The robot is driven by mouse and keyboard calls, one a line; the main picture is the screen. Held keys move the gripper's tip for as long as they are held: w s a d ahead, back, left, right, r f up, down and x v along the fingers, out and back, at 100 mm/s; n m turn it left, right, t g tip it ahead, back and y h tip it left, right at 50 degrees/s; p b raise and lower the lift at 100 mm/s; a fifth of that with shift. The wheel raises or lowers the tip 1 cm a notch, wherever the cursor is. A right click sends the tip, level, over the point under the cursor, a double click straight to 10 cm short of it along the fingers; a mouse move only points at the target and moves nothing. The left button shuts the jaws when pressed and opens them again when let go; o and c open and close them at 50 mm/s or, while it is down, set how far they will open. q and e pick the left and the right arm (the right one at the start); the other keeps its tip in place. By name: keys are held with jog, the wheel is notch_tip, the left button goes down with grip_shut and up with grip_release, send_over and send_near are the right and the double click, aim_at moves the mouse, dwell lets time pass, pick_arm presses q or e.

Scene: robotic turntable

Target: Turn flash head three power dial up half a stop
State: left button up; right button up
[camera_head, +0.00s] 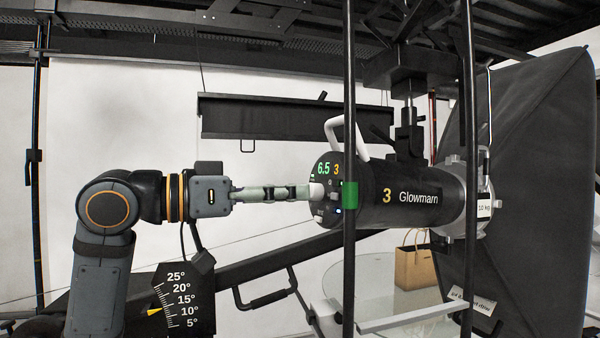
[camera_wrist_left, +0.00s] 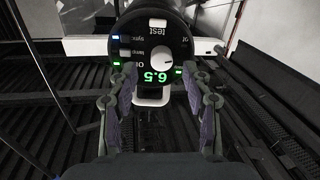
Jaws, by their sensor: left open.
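Flash head three (camera_head: 400,195) is a black cylinder marked "3 Glowmarn", lying level with its control panel facing left. Its green display (camera_head: 323,168) reads 6.5, and the wrist view shows it upside down (camera_wrist_left: 155,76). The white power dial (camera_head: 316,190) is on the panel; in the wrist view the dial (camera_wrist_left: 162,59) sits above the display. My left gripper (camera_head: 306,191) points level at the panel, fingertips at the dial. In the wrist view its fingers (camera_wrist_left: 160,72) are apart, one on each side of the dial; contact is unclear. My right gripper is not seen.
A white handle (camera_head: 347,137) rises above the head. A dark upright pole (camera_head: 349,80) with a green band passes in front of it. A large black softbox (camera_head: 530,180) is at right. A paper bag (camera_head: 414,268) stands on a round glass table behind.

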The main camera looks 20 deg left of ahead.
aim_at(315, 192)
pick_arm(q)
jog(key=p+x, duration=0.1)
jog(key=x, duration=0.2)
jog(key=shift+w, duration=0.1)
jog(key=shift+a, duration=0.1)
